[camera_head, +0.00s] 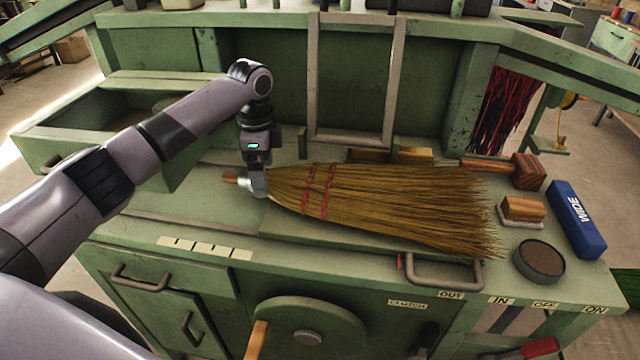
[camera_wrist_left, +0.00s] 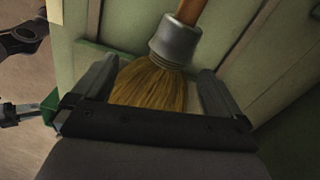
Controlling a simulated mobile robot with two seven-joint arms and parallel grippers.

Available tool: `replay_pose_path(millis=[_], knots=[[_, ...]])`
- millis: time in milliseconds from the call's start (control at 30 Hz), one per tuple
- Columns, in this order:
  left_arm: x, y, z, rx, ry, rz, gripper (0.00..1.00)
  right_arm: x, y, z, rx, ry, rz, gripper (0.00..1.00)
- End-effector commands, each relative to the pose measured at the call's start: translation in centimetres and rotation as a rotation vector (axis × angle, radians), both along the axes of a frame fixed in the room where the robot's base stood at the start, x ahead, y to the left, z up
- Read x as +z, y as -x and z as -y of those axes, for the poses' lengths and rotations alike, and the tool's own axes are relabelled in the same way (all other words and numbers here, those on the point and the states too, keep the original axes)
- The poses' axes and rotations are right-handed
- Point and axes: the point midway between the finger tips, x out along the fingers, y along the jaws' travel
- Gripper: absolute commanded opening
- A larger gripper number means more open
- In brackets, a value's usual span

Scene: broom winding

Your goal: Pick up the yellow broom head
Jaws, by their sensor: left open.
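The yellow broom head (camera_head: 390,205) lies flat on the green bench, its bristles fanning right and two red stitch bands near its narrow end. A grey metal collar and a short wooden stub (camera_head: 230,178) are at its left end. My left gripper (camera_head: 257,185) points down over this narrow end. In the left wrist view the open fingers (camera_wrist_left: 158,72) stand on either side of the bristle neck (camera_wrist_left: 150,85), just past the metal collar (camera_wrist_left: 176,43). I cannot tell whether they touch it. My right gripper is not in view.
A grey metal frame (camera_head: 397,85) stands behind the broom. An open drawer (camera_head: 60,130) is at left. A handwheel (camera_head: 345,325) is in front.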

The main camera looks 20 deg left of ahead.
Motion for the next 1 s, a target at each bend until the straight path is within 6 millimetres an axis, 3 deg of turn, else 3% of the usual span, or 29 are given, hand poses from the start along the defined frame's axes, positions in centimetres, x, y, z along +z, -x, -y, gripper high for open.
replay_pose_path(millis=[200,433,467,667,700,1000], knots=[[-2.4,0.1,0.0,0.000,0.000,-0.001,1.00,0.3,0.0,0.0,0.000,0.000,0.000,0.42],[-2.5,0.1,0.1,0.000,0.001,0.000,1.00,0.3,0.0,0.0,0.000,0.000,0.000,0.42],[-2.5,0.1,0.1,0.000,0.001,0.000,0.94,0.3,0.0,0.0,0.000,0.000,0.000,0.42],[-2.5,0.0,0.1,0.000,0.002,0.001,0.28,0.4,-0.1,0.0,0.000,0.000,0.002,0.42],[-2.5,0.0,0.1,0.000,0.002,0.001,0.23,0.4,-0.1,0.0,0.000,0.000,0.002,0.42],[-2.3,0.0,0.1,0.000,0.003,0.003,0.22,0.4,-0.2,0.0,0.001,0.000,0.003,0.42]])
